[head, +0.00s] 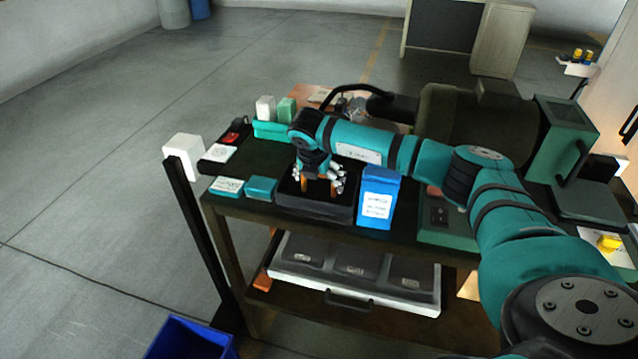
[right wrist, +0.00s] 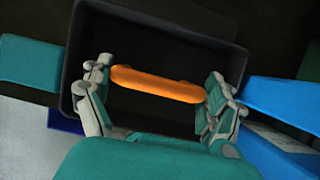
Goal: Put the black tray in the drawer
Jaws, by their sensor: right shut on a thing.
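The black tray (head: 315,208) sits on the dark bench top near its front edge; its rim and dark inside also show in the right wrist view (right wrist: 160,22). My right gripper (head: 320,184) reaches down into the tray. Its fingers are at the two ends of an orange bar (right wrist: 157,84), shut on it. I cannot tell whether the bar is fixed to the tray. The drawer (head: 290,281), pale-rimmed with three dark labelled sections and a dark front handle (head: 350,303), is under the bench top. My left gripper is not in view.
A blue box (head: 378,200) stands close to the tray's right. A teal box (head: 262,188) lies close to its left, with a white-labelled box (head: 227,186) beyond. A green machine (head: 450,218) stands further right. A blue bin (head: 188,338) is on the floor in front.

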